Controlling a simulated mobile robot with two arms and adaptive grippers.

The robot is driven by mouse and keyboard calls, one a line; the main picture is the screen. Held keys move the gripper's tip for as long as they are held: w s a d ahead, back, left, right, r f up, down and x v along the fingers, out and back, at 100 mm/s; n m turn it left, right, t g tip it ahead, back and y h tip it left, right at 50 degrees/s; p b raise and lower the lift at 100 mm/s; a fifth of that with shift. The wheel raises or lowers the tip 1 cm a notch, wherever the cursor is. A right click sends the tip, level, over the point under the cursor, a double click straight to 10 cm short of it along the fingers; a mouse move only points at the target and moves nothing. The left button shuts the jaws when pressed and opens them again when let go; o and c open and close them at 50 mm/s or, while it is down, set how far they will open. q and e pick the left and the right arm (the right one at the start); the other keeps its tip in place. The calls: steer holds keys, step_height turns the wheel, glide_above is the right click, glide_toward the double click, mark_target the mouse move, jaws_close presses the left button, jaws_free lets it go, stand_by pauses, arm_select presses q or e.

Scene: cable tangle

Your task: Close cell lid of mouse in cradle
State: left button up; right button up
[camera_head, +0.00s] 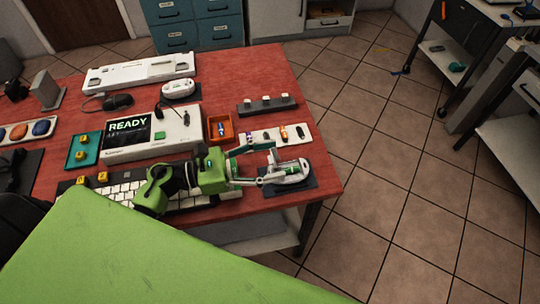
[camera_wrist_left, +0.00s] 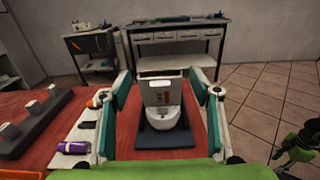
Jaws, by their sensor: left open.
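The white mouse (camera_head: 291,175) sits in a dark cradle (camera_head: 308,184) at the table's right front corner. It also shows in the left wrist view (camera_wrist_left: 163,120), centred between my fingers. Its pale cell lid (camera_wrist_left: 163,86) stands raised, roughly upright, behind the mouse body in that view. An orange mark shows on or by the lid. My left gripper (camera_head: 268,163) is open, with its teal-padded fingers on either side of the mouse and lid. I cannot tell whether a finger touches them. A green and black part at the right edge of the left wrist view seems to be my right arm.
A white strip with small cells (camera_head: 275,137) lies close behind the left gripper, and an orange bin (camera_head: 221,128) is left of it. A white READY box (camera_head: 153,135) and a keyboard stand further left. A dark rack (camera_head: 267,105) is behind.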

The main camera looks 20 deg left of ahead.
arm_select(q)
steer(key=shift+d, duration=0.1)
steer(key=c, duration=1.2)
steer(key=shift+o, duration=0.2)
steer(key=shift+r+p, duration=0.2)
steer(key=shift+p, duration=0.3)
steer(key=g+y+p, duration=0.1)
steer(key=p, duration=0.3)
steer(key=w+d+g+y+p, duration=0.1)
steer(key=y+p, duration=0.1)
steer(key=p, duration=0.3)
steer(key=w+d+g+y+p, duration=0.1)
steer(key=y+p, duration=0.1)
steer(key=p, duration=0.3)
steer(key=shift+d+r+g, duration=0.25)
steer(key=shift+r+g, duration=0.05)
steer(key=shift+d+f+y+p, duration=0.15)
steer(key=shift+f+y+p, duration=0.3)
steer(key=shift+p, duration=0.35)
steer(key=o, duration=1.2)
steer(key=shift+c, duration=0.2)
steer(key=shift+r, duration=0.1)
steer(key=v, duration=1.2)
